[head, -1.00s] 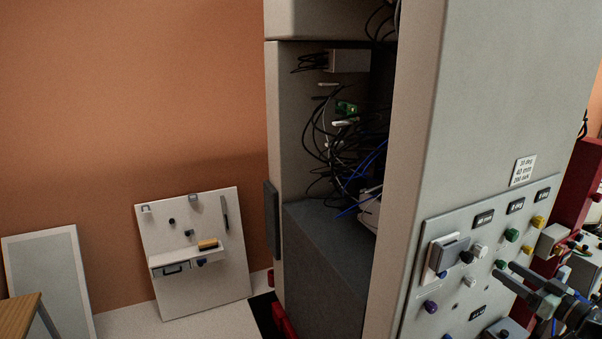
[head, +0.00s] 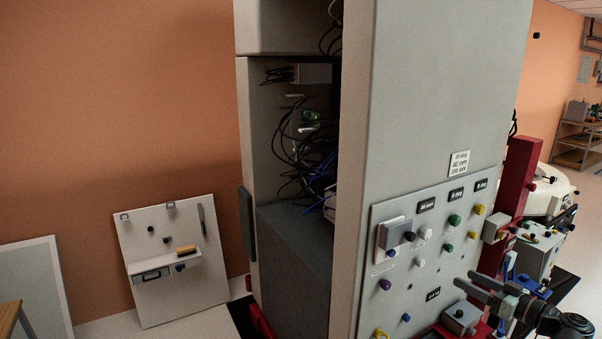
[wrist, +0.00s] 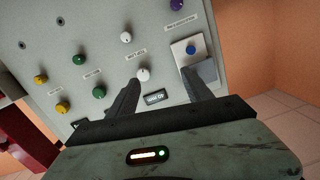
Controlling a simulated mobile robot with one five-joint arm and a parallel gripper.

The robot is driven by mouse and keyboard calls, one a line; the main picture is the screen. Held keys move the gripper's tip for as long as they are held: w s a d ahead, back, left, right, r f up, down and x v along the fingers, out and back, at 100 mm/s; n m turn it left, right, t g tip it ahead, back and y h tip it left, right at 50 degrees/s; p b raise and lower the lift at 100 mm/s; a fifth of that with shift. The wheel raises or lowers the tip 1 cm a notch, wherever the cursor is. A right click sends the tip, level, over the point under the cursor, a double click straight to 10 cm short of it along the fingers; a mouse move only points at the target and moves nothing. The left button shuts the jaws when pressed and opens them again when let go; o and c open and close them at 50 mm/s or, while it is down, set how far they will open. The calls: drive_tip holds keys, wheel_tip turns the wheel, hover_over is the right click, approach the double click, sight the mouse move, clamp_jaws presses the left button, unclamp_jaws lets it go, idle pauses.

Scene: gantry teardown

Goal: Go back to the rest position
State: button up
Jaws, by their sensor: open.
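My gripper (head: 476,283) is at the lower right in the head view, in front of the control panel (head: 408,285) on the tall grey cabinet. In the wrist view, my gripper (wrist: 160,92) has its two dark fingers spread apart, with nothing between them but the panel behind. A white knob (wrist: 143,74) shows close by the left finger, and a light switch block with a blue button (wrist: 191,49) shows by the right finger. I cannot tell whether either finger touches the panel.
The cabinet (head: 440,90) stands open on its left side, with loose black cables (head: 300,150) inside. A red post (head: 517,175) and a grey box (head: 537,255) stand right of the panel. A white tool board (head: 205,285) leans on the orange wall. Floor shows between board and cabinet.

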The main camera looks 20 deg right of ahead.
drive_tip(key=w+a+f+g+y, duration=0.1)
drive_tip(key=w+a+f+g, duration=0.4)
drive_tip(key=a, duration=0.6)
drive_tip(key=w+a+f+g+y, duration=0.25)
drive_tip(key=w+a+f, duration=0.35)
drive_tip(key=a, duration=0.5)
drive_tip(key=s+a+f+m+g+h, duration=0.1)
drive_tip(key=a+f+g+h, duration=0.3)
drive_tip(key=a, duration=0.7)
drive_tip(key=s+a+f+g+h, duration=0.3)
drive_tip(key=a+f, duration=0.3)
drive_tip(key=a, duration=0.6)
drive_tip(key=shift+a+f+m+g+h, duration=0.15)
drive_tip(key=shift+f+m+g+h, duration=0.25)
drive_tip(key=shift+g+h, duration=0.4)
